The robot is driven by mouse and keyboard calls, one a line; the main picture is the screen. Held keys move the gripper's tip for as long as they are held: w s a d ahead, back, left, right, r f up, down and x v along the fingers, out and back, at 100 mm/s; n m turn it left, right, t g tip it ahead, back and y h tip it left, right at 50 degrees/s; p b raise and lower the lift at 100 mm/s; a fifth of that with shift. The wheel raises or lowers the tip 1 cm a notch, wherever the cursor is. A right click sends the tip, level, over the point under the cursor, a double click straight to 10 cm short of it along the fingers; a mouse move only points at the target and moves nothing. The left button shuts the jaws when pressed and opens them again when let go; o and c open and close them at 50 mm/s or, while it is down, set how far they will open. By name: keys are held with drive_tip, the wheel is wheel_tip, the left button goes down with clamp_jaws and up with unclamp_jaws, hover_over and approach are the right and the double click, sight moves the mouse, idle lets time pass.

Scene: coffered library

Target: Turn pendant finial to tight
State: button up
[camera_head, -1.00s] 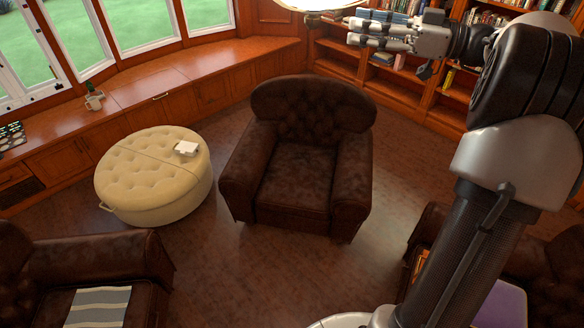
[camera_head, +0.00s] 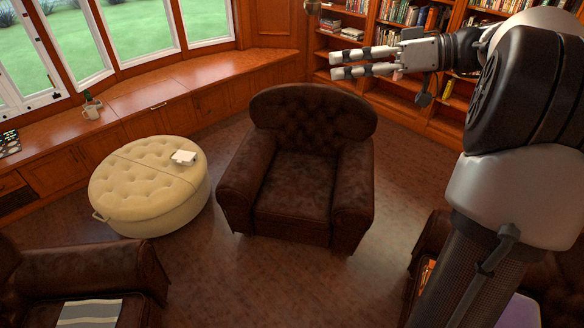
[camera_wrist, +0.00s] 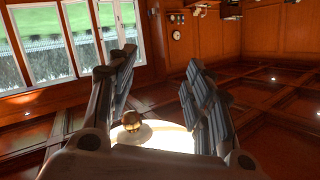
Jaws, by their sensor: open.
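The pendant finial is a small round brass knob (camera_wrist: 131,120) in the wrist view. It stands in front of the bright, pale pendant lamp (camera_wrist: 165,134), low between the bases of my gripper's fingers and closer to the left one. In the head view a small brass piece (camera_head: 313,6) shows at the top edge, probably the finial, with the lamp itself out of frame. My gripper (camera_head: 333,64) is open and empty, pointing left, below and right of that piece in the picture. The wrist view shows its two fingers (camera_wrist: 161,58) spread apart, not touching the finial.
A brown leather armchair (camera_head: 296,185) stands mid-floor, with a round cream ottoman (camera_head: 150,178) to its left. Bookshelves (camera_head: 400,25) line the back right, behind my gripper. A wooden window bench (camera_head: 190,82) runs along the left.

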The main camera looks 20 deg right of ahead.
drive_tip(key=s+a+f+m+g+h+b, duration=0.1)
drive_tip(key=s+a+f+m+g+b, duration=0.1)
drive_tip(key=a+f+b, duration=0.2)
drive_tip(key=s+a+f+m+g+h+b, duration=0.1)
drive_tip(key=a+f+b, duration=0.3)
drive_tip(key=a+f, duration=0.5)
wheel_tip(320, 180, down, 3)
drive_tip(key=shift+s+a+f+m+g+h+b, duration=0.15)
drive_tip(key=shift+s+m+g+h+b, duration=0.3)
drive_tip(key=shift+g, duration=0.45)
drive_tip(key=n+t+y+p, duration=0.4)
drive_tip(key=n+t+p, duration=0.35)
drive_tip(key=p, duration=0.45)
approach(313, 7)
drive_tip(key=shift+m+t, duration=0.45)
drive_tip(key=shift+m, duration=0.05)
drive_tip(key=p+x, duration=0.1)
drive_tip(key=x, duration=0.2)
drive_tip(key=p+x, duration=0.1)
drive_tip(key=x, duration=0.3)
drive_tip(key=w+d+p+x, duration=0.1)
drive_tip(key=x, duration=0.2)
drive_tip(key=shift+w+a+f, duration=0.1)
drive_tip(key=shift+a+f, duration=0.1)
drive_tip(key=shift+f, duration=0.15)
drive_tip(key=c, duration=1.1)
